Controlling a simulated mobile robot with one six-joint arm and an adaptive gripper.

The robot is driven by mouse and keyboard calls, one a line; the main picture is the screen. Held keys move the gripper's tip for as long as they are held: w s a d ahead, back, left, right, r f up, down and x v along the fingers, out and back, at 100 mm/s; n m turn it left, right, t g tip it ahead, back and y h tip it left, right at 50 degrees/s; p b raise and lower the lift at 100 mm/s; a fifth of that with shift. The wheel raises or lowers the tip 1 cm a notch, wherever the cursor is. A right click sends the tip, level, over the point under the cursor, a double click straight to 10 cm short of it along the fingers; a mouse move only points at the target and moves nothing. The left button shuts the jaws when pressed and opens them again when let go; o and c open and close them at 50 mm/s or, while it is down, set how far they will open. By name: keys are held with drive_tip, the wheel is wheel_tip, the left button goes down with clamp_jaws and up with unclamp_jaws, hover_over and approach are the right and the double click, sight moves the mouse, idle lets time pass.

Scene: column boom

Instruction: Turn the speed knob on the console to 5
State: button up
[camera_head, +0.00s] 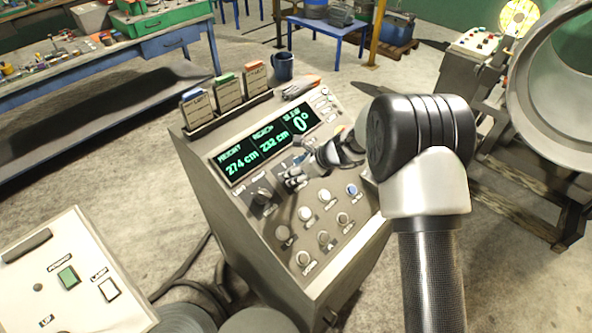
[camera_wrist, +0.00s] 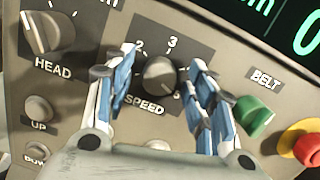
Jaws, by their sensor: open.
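The speed knob (camera_wrist: 160,76), dark and round, sits on a black plate labelled SPEED on the console (camera_head: 215,198). In the wrist view the numerals 2 and 3 show above it; another mark at its lower right is partly covered by a finger. I cannot tell clearly which number the knob points at. My gripper (camera_wrist: 162,66) is open, with one blue-padded finger on each side of the knob and gaps to it visible.
The HEAD knob (camera_wrist: 47,32) is left of my gripper; the green BELT switch (camera_wrist: 252,116) and a red button (camera_wrist: 307,150) are to the right. Small buttons lie below. A display (camera_head: 268,144), card holders and a blue mug (camera_head: 283,67) are at the console's top.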

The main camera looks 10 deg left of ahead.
drive_tip(key=shift+r, duration=0.1)
drive_tip(key=v, duration=1.2)
drive_tip(key=s+d+r+n+h+b, duration=0.1)
drive_tip(key=s+d+r+n+b, duration=0.1)
drive_tip(key=s+d+r+n, duration=0.4)
drive_tip(key=s+d+r+n+h+b, duration=0.1)
drive_tip(key=s+d+r+n+b, duration=0.1)
drive_tip(key=s+r+n, duration=0.45)
drive_tip(key=s+d+f+n+h+b, duration=0.2)
drive_tip(key=s+d+f+n, duration=0.1)
drive_tip(key=s+d, duration=0.4)
drive_tip(key=s+d+f+n+t+h+b, duration=0.1)
drive_tip(key=s+d+n, duration=0.5)
drive_tip(key=s, duration=0.8)
drive_tip(key=shift+d+f+h+b, duration=0.55)
drive_tip(key=shift+f+h+b, duration=0.4)
drive_tip(key=shift+h, duration=0.25)
